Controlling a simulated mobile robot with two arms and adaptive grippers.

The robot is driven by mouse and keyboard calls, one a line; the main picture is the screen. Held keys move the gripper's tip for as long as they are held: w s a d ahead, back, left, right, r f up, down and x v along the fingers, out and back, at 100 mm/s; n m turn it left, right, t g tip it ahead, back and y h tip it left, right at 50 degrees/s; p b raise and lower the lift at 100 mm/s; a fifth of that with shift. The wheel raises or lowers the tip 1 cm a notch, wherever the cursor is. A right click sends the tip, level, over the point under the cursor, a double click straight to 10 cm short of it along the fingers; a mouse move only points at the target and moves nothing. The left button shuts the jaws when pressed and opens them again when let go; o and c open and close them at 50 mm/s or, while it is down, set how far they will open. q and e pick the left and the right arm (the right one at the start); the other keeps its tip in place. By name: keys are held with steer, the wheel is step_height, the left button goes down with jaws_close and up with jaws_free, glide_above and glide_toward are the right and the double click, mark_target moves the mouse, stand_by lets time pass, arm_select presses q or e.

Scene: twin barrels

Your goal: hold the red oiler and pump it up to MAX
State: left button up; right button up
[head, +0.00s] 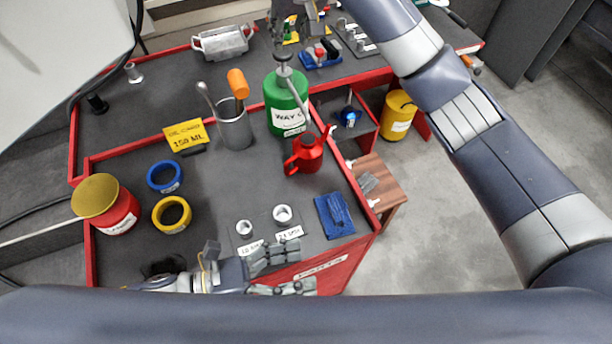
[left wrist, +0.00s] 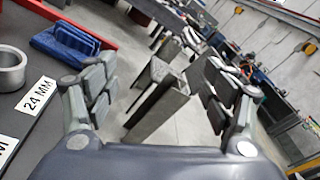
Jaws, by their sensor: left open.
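The red oiler (head: 306,157), a small can with a side handle, stands upright on the grey bench top just in front of the green barrel (head: 285,92). The barrel has a metal pump on top and a partly readable "WAY O" label. My left gripper (head: 304,266) is open and empty at the bench's front edge, well in front of the oiler. In the left wrist view its fingers (left wrist: 160,92) are spread, with nothing between them. My right gripper (head: 299,14) is at the top edge, above and behind the pump; its fingertips are unclear. Any MAX mark is not readable.
Two metal rings (head: 283,214) with size cards and a blue cloth (head: 335,215) lie near the front edge. A metal cup (head: 234,128) holds tools beside the barrel.

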arm_select(q)
steer(key=w+d+f+m+t+y, duration=0.1)
steer(key=w+d+m+t, duration=0.1)
steer(key=w+m, duration=0.15)
steer(key=n+t+y, duration=0.6)
steer(key=t+y, duration=0.4)
steer(key=y, duration=0.1)
glide_toward(308, 147)
steer(key=w, duration=0.1)
steer(key=shift+w+d+f+n+t+y, duration=0.1)
steer(key=shift+d+f+n+t+y, duration=0.15)
steer(key=shift+n, duration=0.25)
steer(key=shift+d+f+n+t+y, duration=0.15)
steer(key=shift+n+t+y, duration=0.1)
steer(key=shift+n+y, duration=0.15)
steer(key=n+y, duration=0.1)
steer(key=n, duration=0.1)
steer(key=d+n+y, duration=0.1)
steer(key=n, duration=0.1)
steer(key=shift+d+t, duration=0.15)
steer(key=shift+t, duration=0.15)
steer(key=w, duration=1)
steer(key=shift+w+d, duration=0.2)
steer(key=shift+w, duration=0.15)
